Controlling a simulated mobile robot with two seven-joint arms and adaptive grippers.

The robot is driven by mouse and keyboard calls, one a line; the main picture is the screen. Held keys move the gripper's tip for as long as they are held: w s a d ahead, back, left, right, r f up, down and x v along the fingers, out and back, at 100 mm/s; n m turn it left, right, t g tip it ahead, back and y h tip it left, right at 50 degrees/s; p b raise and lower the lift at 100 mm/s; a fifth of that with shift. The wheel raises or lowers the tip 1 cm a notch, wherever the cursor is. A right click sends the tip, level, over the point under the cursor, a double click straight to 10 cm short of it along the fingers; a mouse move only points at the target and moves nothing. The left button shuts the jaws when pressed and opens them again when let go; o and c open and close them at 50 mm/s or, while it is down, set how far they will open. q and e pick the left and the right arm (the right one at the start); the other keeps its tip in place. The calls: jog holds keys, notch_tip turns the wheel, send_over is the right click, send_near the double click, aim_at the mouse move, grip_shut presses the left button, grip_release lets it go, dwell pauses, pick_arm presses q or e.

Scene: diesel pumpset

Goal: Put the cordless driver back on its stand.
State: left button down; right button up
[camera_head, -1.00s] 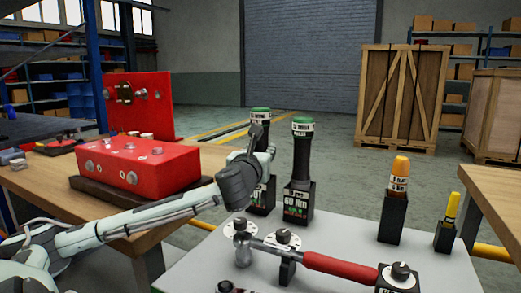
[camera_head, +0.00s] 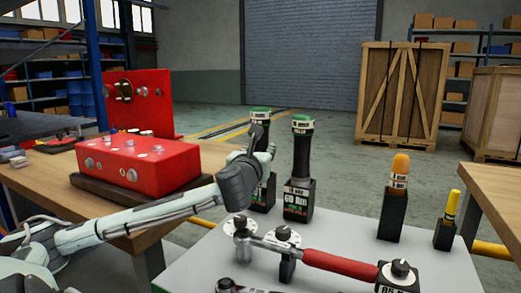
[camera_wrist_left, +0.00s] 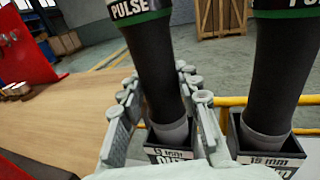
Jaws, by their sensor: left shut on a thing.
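A black cordless driver with a green top (camera_head: 260,115) stands at the back left of the grey table. My left gripper (camera_head: 259,148) is shut around its dark body, which also shows between the fingers in the left wrist view (camera_wrist_left: 150,65). The driver's lower end is at the mouth of a black box stand (camera_head: 264,194), whose label shows in the wrist view (camera_wrist_left: 170,154). I cannot tell whether it is fully seated. A similar green-topped driver (camera_head: 302,150) stands upright in the neighbouring box stand (camera_head: 298,200), close on the right. My right gripper is not seen.
A torque wrench with a red handle (camera_head: 340,265) lies across holders at the table's front. Orange-topped (camera_head: 400,170) and yellow-topped (camera_head: 452,205) tools stand in black holders on the right. A red pump block (camera_head: 137,163) sits on the wooden bench at left.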

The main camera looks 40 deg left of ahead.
pick_arm(q)
jog(key=shift+f+b, duration=0.4)
jog(key=shift+f, duration=0.2)
jog(key=c, duration=1.2)
grip_release()
jog(key=shift+o, duration=1)
jog(key=shift+f, duration=0.2)
jog(key=v, duration=0.7)
jog(key=shift+s, duration=0.25)
jog(key=shift+d+r, duration=0.1)
jog(key=shift+d, duration=0.05)
